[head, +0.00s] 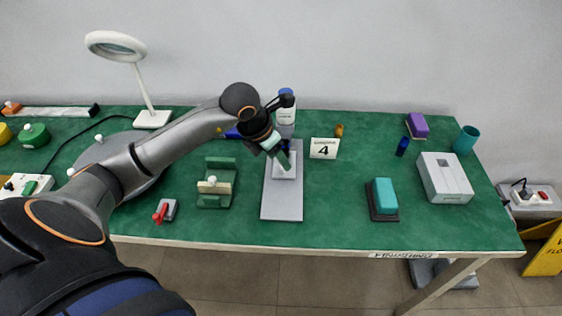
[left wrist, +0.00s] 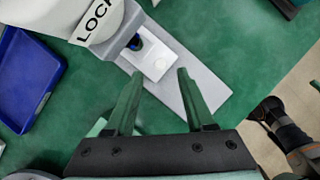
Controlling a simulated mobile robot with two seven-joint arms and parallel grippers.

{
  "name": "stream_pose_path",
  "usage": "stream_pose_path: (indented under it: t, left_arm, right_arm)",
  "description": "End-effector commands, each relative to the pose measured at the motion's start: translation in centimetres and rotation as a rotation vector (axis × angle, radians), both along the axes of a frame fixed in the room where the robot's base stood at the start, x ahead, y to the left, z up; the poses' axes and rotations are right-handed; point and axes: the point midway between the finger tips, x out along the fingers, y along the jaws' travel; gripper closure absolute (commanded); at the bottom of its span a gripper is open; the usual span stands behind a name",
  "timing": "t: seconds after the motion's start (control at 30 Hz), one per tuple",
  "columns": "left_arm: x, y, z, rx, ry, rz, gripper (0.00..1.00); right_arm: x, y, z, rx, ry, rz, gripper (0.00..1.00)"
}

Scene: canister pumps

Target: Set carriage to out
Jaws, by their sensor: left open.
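A long grey base plate (head: 282,206) lies on the green table, with a small white carriage (head: 291,173) on its far half. The carriage also shows in the left wrist view (left wrist: 158,66), beside a white canister marked "LOCK" (left wrist: 97,22). In the head view a white bottle with a blue top (head: 286,108) stands at the plate's far end. My right gripper is not in view.
A "4" sign (head: 323,149) stands right of the plate. A green fixture (head: 216,196) and a red-handled part (head: 165,211) lie to its left. A teal block (head: 384,196) and a white box (head: 445,179) are farther right. A blue tray (left wrist: 22,80) shows in the wrist view.

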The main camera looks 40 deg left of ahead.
Motion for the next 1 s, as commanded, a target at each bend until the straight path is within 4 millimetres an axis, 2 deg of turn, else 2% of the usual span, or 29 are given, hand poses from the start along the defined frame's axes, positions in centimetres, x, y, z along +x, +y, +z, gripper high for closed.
stream_pose_path:
  t: [0.1,0.2,0.57,1.0]
  left_arm:
    - [0.6,-0.2,-1.7,-0.002,0.001,0.0,0.46]
    - [1.0,-0.3,-2.5,-0.002,0.001,0.0,0.46]
    - [1.2,-0.3,-3.0,0.0,0.0,-0.001,0.46]
    - [1.2,-0.3,-3.0,0.0,0.0,-0.001,0.93]
  right_arm:
    - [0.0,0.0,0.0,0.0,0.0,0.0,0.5]
    - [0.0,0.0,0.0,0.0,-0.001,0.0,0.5]
    - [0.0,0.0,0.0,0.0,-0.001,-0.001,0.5]
    - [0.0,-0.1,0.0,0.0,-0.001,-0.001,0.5]
